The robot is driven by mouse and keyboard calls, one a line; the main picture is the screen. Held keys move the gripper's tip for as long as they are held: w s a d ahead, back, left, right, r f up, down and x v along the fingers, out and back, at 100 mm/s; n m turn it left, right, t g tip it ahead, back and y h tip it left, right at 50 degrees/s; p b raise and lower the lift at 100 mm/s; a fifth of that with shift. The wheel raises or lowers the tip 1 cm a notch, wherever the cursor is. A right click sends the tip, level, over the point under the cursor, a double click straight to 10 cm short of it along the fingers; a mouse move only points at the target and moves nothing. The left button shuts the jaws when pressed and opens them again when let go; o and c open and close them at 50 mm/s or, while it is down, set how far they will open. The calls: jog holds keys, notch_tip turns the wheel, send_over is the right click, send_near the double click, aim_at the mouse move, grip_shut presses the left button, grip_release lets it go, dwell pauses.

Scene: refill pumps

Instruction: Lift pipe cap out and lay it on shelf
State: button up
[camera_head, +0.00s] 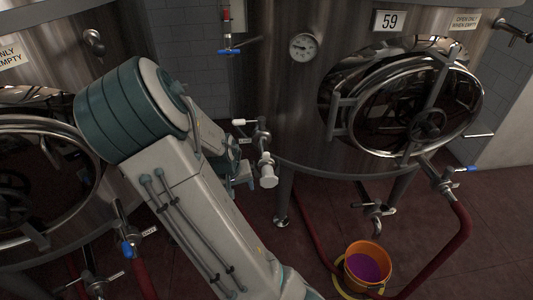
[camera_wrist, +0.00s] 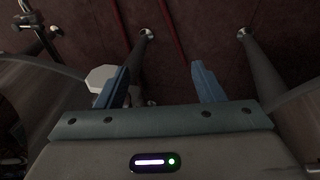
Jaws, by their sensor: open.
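A pale, many-sided cap-like piece (camera_wrist: 101,78) shows in the wrist view beside my left finger, partly hidden by it. It looks like the pipe cap, but I cannot tell for sure whether it touches the finger. In the head view a whitish cap-like end (camera_head: 268,176) sits on the small valve fitting low on the middle tank. My gripper (camera_wrist: 164,80) is open, with nothing between its two blue fingers. In the head view my gripper (camera_head: 240,178) is just left of that fitting, partly hidden by my arm. No shelf is clearly visible.
The middle steel tank (camera_head: 300,110) has a round hatch (camera_head: 428,122) and a gauge (camera_head: 304,46). An orange bucket (camera_head: 368,264) with purple contents stands on the red floor near a red hose (camera_head: 455,240). Another tank's hatch (camera_head: 85,165) is at left. Tank legs (camera_wrist: 262,70) flank my gripper.

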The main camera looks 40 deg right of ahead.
aim_at(265, 170)
jog(key=w+d+r+h+p, duration=0.3)
jog(key=d+r+p, duration=0.1)
jog(key=d+r, duration=0.3)
jog(key=b+x, duration=0.1)
jog(key=x, duration=0.7)
jog(key=shift+s+a+f, duration=0.1)
jog(key=shift+s+b+x, duration=0.1)
jog(key=shift+b+x, duration=0.05)
jog(key=shift+x, duration=0.85)
jog(key=shift+s+b+x, duration=0.15)
jog(key=shift+x, duration=0.85)
jog(key=shift+w+d+f, duration=0.1)
jog(key=shift+d+f, duration=0.35)
jog(key=shift+f, duration=0.1)
jog(key=c, duration=1.2)
